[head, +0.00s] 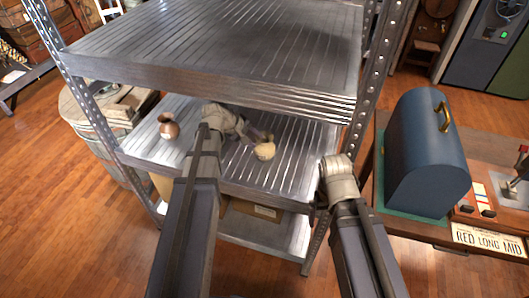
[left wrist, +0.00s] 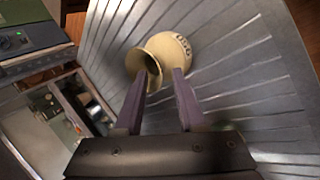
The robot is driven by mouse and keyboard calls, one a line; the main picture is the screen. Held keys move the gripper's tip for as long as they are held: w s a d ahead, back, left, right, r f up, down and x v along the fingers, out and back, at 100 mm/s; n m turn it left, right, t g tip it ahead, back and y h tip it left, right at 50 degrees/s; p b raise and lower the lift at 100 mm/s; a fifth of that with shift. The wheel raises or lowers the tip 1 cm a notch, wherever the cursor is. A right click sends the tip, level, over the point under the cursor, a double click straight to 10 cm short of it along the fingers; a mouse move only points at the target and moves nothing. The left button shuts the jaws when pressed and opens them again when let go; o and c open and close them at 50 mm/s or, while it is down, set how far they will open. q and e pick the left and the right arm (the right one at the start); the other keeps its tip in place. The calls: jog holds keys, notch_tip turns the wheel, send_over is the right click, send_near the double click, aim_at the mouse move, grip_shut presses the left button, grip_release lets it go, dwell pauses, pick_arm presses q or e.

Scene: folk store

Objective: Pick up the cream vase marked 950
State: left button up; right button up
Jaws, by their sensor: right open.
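The cream vase (left wrist: 172,48) lies tilted on the lower shelf, with its flared mouth toward my left gripper in the left wrist view. Dark digits show on its side, hard to read in full. It also shows as a small round vase in the head view (head: 265,151). My left gripper (left wrist: 165,72) is open, its two purple fingers reaching to the vase's mouth and neck. The fingertips overlap the vase in the picture; I cannot tell whether they touch it. My right gripper (head: 321,196) is mostly hidden by its wrist, in front of the shelf's right post.
The metal upper shelf (head: 225,45) lies close above my left arm. A blue domed case (head: 425,155) stands on the table at right. A cardboard box (head: 255,210) sits below.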

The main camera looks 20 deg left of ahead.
pick_arm(q)
jog(key=shift+w+d+f, duration=0.15)
jog(key=shift+w+f, duration=0.1)
jog(key=shift+f, duration=0.25)
jog(key=shift+r, duration=0.1)
grip_shut()
dwell(1.0)
